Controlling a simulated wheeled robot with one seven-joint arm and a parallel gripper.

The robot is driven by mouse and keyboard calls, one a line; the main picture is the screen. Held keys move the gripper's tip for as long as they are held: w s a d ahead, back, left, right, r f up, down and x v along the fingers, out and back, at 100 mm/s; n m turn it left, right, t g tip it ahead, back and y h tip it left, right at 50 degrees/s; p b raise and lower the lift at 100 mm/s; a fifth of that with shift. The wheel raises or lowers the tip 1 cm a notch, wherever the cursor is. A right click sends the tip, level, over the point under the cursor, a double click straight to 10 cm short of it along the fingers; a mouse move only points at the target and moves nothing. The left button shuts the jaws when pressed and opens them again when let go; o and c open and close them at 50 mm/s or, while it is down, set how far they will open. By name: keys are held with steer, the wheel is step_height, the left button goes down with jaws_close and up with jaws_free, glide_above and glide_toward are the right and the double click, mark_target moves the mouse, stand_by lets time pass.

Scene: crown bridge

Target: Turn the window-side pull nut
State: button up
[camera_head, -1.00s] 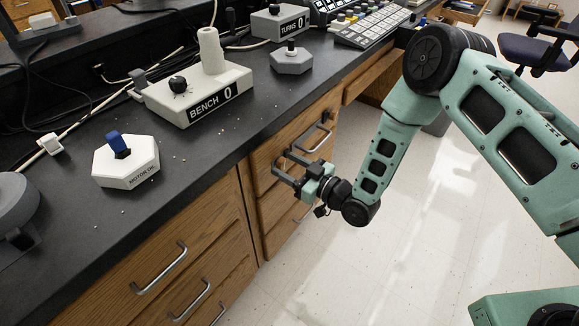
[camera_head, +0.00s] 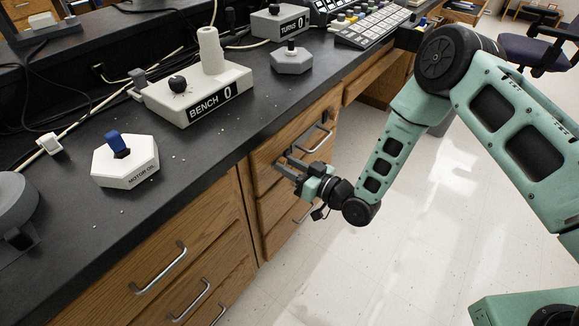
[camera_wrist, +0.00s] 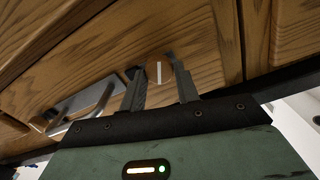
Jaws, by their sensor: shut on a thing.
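My gripper (camera_head: 284,161) is at the wooden drawer front below the bench top. In the wrist view its two fingers (camera_wrist: 159,80) reach up to the wood, one on each side of a small round brown nut (camera_wrist: 161,71) with a pale line across its face. The gripper is shut on this nut. The pale line stands roughly upright in the wrist view. In the head view the nut is too small and too covered by my fingers to make out.
A metal drawer pull (camera_head: 318,140) is close above and right of my gripper. The black bench top (camera_head: 200,165) overhangs the drawers and carries a BENCH counter box (camera_head: 195,95) and a hexagonal switch box (camera_head: 125,165).

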steer(key=m, duration=0.5)
steer(key=shift+f+m+b, duration=0.1)
steer(key=shift+m+b, duration=0.2)
steer(key=shift+b, duration=0.1)
steer(key=m+b, duration=0.1)
steer(key=m, duration=0.3)
steer(key=shift+w+d+m, duration=0.1)
steer(key=shift+m, duration=0.2)
steer(key=shift+f+m+b, duration=0.15)
steer(key=shift+m+b, duration=1.15)
steer(key=shift+m, duration=3.2)
steer(key=o, duration=1)
steer(key=shift+c, duration=0.2)
